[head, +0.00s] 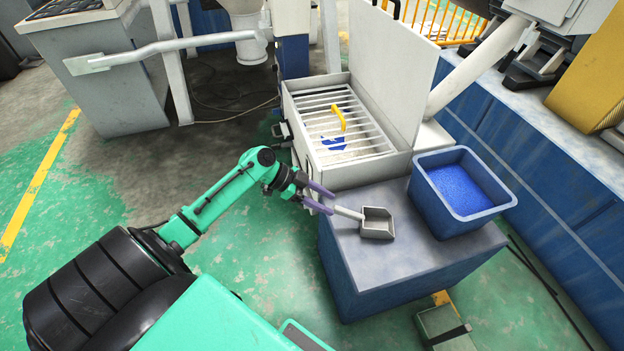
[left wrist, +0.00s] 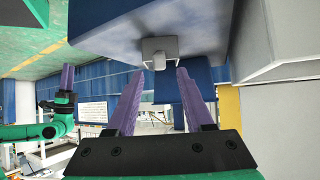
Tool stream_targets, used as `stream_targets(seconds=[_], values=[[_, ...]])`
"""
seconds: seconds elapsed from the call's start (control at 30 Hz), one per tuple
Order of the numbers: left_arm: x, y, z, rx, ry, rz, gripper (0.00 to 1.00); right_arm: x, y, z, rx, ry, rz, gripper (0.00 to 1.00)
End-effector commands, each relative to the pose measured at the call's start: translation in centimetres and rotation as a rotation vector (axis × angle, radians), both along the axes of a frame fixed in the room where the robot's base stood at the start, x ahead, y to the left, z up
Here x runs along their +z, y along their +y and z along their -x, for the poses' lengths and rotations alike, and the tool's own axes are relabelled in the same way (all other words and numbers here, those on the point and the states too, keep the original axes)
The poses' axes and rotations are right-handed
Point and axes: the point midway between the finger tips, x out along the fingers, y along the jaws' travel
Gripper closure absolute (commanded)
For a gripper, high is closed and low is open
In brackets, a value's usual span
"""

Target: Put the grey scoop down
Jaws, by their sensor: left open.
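The grey scoop (head: 377,223) lies on the grey top of a blue-sided stand (head: 420,257), its handle pointing left toward my left gripper. My left gripper (head: 332,201) is open, its purple fingers at the handle's end. In the left wrist view, the scoop (left wrist: 158,47) is ahead of the open left gripper (left wrist: 157,82), with the handle end lined up between the fingertips and nothing clamped. A green arm with purple fingers, seemingly my right gripper (left wrist: 67,80), shows at the left of that view; its opening is unclear.
A blue bin (head: 430,204) of blue granules stands right of the scoop. Behind is an open hopper (head: 297,112) with a grate, a yellow-handled tool (head: 340,117) on it and a raised lid (head: 385,60). Some stand top is bare in front of the scoop.

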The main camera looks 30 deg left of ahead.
Motion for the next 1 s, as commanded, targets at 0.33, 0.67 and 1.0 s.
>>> stream_targets(seconds=[0.33,0.67,1.0], values=[[3.5,4.5,2.6,0.002,0.011,-0.003,0.48,-3.2,-0.4,0.1,-0.010,0.007,0.013,0.50],[-13.2,-0.7,14.3,0.452,0.604,-0.302,0.48,-3.4,-0.4,0.1,-0.010,0.007,0.013,0.50],[-14.2,-3.2,18.2,0.852,0.688,-0.458,0.48,-3.3,-0.4,0.1,-0.010,0.007,0.013,0.50]])
